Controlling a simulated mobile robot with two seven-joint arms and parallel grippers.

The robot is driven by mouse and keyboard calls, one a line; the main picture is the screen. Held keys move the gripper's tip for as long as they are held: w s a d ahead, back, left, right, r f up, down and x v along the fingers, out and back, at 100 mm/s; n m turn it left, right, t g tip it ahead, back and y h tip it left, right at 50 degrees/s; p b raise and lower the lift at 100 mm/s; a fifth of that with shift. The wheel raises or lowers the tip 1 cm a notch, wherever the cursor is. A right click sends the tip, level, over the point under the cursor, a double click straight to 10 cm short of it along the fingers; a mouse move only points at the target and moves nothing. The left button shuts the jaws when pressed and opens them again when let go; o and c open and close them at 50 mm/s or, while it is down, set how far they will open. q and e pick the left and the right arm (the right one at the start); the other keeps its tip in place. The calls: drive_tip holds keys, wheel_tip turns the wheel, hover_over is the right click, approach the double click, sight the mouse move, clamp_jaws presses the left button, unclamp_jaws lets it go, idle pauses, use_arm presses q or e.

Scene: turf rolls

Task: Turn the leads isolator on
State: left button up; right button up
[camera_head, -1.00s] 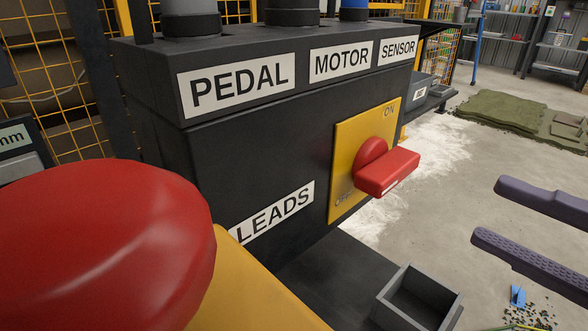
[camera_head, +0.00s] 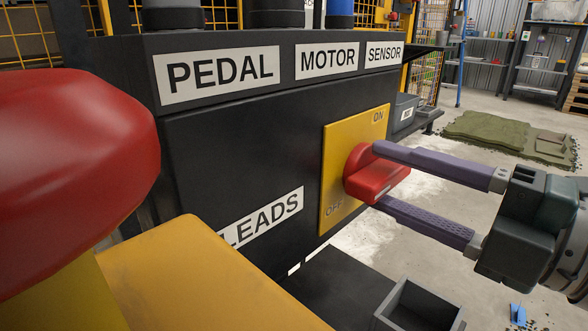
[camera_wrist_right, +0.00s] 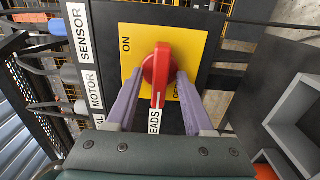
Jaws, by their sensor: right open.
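The leads isolator is a red handle (camera_head: 376,178) on a yellow plate (camera_head: 335,160), fixed to a dark box beside the LEADS label (camera_head: 262,217). ON is printed at the plate's top and OFF at its lower part. In the right wrist view the red handle (camera_wrist_right: 158,72) stands lengthwise between the fingers, with ON left of it and OFF to its right, partly hidden. My right gripper (camera_head: 384,174) is open, one finger above the handle and one below. The wrist view shows its fingers (camera_wrist_right: 160,80) on both sides; contact is unclear. My left gripper is out of view.
A large red button (camera_head: 70,165) on a yellow housing (camera_head: 190,275) fills the near left. A small grey open bin (camera_head: 425,305) is below the isolator. PEDAL (camera_head: 217,75), MOTOR and SENSOR labels line the box top. Turf (camera_head: 500,135) lies on the floor at back right.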

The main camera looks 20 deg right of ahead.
drive_tip(key=shift+c, duration=0.4)
clamp_jaws()
